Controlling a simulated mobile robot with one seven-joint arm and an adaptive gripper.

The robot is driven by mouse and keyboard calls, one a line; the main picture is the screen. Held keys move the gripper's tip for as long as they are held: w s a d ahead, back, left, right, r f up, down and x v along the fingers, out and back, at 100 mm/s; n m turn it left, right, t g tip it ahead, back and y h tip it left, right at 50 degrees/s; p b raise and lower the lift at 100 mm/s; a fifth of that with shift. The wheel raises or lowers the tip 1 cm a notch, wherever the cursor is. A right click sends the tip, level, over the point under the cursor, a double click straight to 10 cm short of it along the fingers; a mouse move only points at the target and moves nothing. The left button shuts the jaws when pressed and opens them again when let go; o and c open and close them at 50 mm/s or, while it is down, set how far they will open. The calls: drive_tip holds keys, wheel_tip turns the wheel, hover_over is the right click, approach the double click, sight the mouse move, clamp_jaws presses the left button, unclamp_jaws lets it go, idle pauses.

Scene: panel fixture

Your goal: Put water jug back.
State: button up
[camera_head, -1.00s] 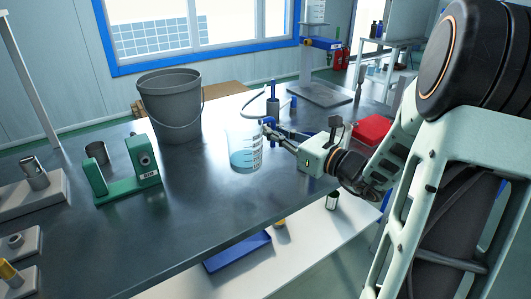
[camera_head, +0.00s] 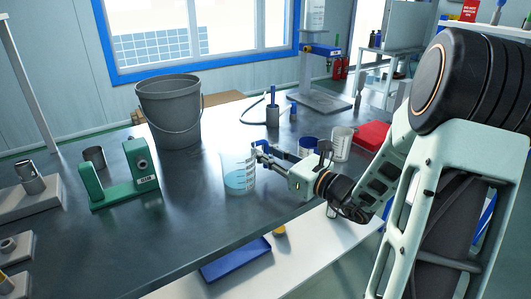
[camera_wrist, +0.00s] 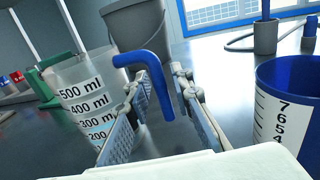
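The water jug (camera_head: 238,174) is clear, with pale blue water, dark scale marks and a blue handle. It is upright at the middle of the dark bench; I cannot tell if its base touches the top. In the wrist view the jug (camera_wrist: 88,100) shows at the left, with its blue handle (camera_wrist: 150,68) hooking down between my fingers. My gripper (camera_head: 262,155) is at the jug's right side, with its fingers close on both sides of the handle.
A grey bucket (camera_head: 168,108) stands behind the jug to the left. A green fixture (camera_head: 118,180) stands farther left. A blue container (camera_head: 308,147) and a clear beaker (camera_head: 341,141) stand right, near a red box (camera_head: 374,135). The bench around the jug's front and left is clear.

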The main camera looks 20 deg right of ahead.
drive_tip(key=shift+o, duration=0.2)
drive_tip(key=shift+r, duration=0.15)
drive_tip(key=shift+s+d, duration=0.15)
drive_tip(key=shift+s, duration=0.1)
drive_tip(key=p+v, duration=0.3)
drive_tip(key=v, duration=0.8)
drive_tip(key=shift+s+d, duration=0.1)
drive_tip(key=shift+s, duration=0.1)
drive_tip(key=shift+d, duration=0.1)
